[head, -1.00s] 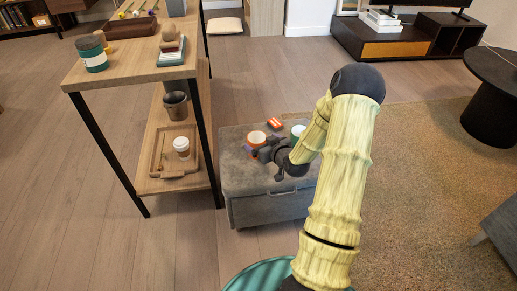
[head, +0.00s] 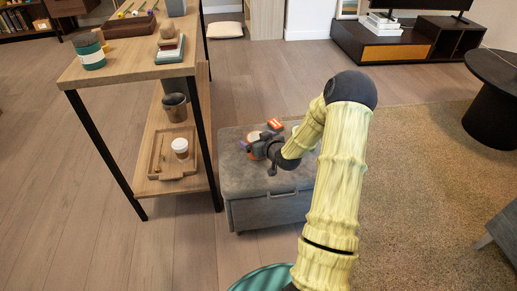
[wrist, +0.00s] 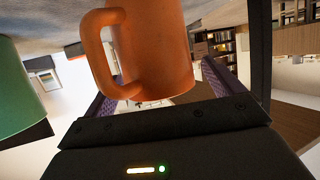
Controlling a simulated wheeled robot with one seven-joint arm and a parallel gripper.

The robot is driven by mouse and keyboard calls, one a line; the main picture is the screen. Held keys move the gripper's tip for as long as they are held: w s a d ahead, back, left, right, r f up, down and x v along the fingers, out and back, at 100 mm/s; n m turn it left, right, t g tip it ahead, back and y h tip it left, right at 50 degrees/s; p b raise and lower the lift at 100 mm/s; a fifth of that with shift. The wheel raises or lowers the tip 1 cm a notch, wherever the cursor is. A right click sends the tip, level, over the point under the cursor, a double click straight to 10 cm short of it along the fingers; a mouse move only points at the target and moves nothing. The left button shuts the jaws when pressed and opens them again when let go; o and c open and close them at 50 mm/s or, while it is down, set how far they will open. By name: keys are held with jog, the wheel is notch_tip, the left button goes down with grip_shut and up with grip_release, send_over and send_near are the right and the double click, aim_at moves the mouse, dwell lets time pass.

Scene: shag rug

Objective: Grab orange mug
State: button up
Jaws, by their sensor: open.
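The orange mug (head: 253,135) stands on the grey ottoman (head: 240,183), partly hidden behind my gripper (head: 257,145) in the head view. In the wrist view the orange mug (wrist: 155,45) fills the upper middle, its handle toward the left. My gripper (wrist: 160,92) is open, with one purple-padded finger on each side of the mug. The mug appears to be between the fingers; I cannot tell whether either finger touches it.
A green mug (wrist: 18,90) is close on the left in the wrist view; my arm mostly hides it in the head view. A small orange box (head: 275,124) lies behind the orange mug. A wooden shelf unit (head: 140,66) stands just left of the ottoman.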

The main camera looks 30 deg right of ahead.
jog(key=c, duration=1.2)
jog(key=shift+r, duration=0.15)
notch_tip(320, 180, up, 10)
jog(key=p, duration=0.4)
jog(key=shift+p, duration=0.4)
